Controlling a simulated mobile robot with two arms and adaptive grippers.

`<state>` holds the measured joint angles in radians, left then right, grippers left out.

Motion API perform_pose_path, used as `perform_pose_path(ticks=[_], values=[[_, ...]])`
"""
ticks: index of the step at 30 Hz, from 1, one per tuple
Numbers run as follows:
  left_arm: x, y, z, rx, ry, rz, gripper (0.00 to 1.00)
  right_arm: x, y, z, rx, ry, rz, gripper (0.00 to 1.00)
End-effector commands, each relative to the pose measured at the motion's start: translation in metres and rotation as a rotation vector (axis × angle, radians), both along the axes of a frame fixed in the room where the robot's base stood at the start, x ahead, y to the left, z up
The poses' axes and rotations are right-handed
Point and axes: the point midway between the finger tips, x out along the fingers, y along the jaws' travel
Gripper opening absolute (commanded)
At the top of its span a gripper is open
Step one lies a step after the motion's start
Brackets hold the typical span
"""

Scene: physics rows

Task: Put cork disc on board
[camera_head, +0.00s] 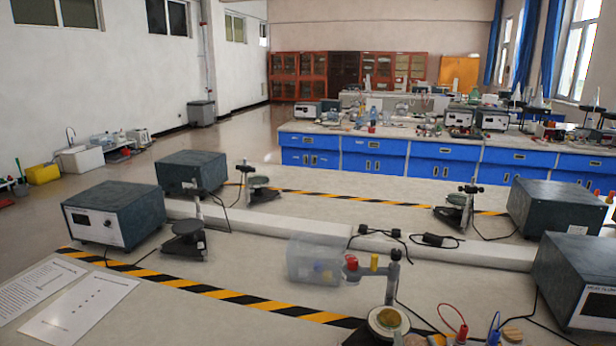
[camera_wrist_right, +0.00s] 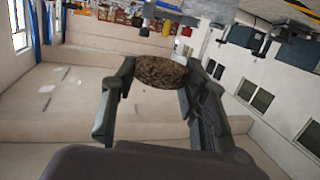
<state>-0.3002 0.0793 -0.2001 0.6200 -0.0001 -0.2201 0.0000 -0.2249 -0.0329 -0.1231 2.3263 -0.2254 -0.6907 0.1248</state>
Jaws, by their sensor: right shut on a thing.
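The cork disc (camera_wrist_right: 160,73) is a mottled brown round piece in the right wrist view. My right gripper (camera_wrist_right: 156,80) is shut on it, with one dark finger at each side of its edge. The wrist view is strongly tilted, and the disc is seen against the room, with nothing visibly supporting it from below. I cannot make out my right gripper in the head view. My left gripper is in neither view. I cannot identify a board with certainty in either view.
A stand with a round greenish-brown top (camera_head: 388,319) is at the front bench edge. A clear container (camera_head: 314,261) lies behind it. Dark instrument boxes (camera_head: 114,214) (camera_head: 580,279) flank the bench. Printed sheets (camera_head: 78,312) lie front left. The bench between sheets and stand is mostly clear.

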Motion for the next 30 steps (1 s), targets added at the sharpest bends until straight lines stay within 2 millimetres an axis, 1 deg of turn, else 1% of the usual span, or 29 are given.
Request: perform_pose_path(ticks=[1, 3, 6, 11, 15, 17, 20, 23, 24, 26, 27, 30], values=[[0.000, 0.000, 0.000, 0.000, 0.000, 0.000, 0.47, -0.014, 0.001, -0.003, 0.002, 0.003, 0.006, 0.29], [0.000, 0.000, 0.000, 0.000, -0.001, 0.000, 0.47, -0.028, 0.002, -0.003, 0.005, 0.003, 0.011, 0.29], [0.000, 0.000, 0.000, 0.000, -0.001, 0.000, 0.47, -0.042, 0.003, -0.003, 0.009, 0.002, 0.018, 0.29], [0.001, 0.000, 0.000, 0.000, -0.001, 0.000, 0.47, -0.050, 0.004, -0.002, 0.011, 0.000, 0.022, 0.29], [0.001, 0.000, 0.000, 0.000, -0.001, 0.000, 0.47, -0.045, 0.004, -0.002, 0.010, -0.002, 0.020, 0.29], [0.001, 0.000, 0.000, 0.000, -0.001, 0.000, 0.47, -0.037, 0.003, -0.002, 0.008, -0.003, 0.016, 0.29], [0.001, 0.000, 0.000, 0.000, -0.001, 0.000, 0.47, -0.015, 0.001, 0.000, 0.003, -0.006, 0.007, 0.29], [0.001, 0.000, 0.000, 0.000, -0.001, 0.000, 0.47, 0.017, -0.001, 0.006, -0.002, -0.008, -0.006, 0.29], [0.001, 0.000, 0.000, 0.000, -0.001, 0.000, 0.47, 0.031, -0.002, 0.009, -0.003, -0.010, -0.012, 0.29], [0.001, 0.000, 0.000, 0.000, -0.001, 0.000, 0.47, 0.051, -0.004, 0.015, -0.004, -0.009, -0.021, 0.29], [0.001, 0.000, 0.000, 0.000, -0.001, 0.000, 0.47, 0.065, -0.005, 0.021, -0.004, -0.009, -0.026, 0.29], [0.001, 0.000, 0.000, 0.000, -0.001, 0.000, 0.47, 0.097, -0.007, 0.036, -0.004, -0.008, -0.038, 0.29]])
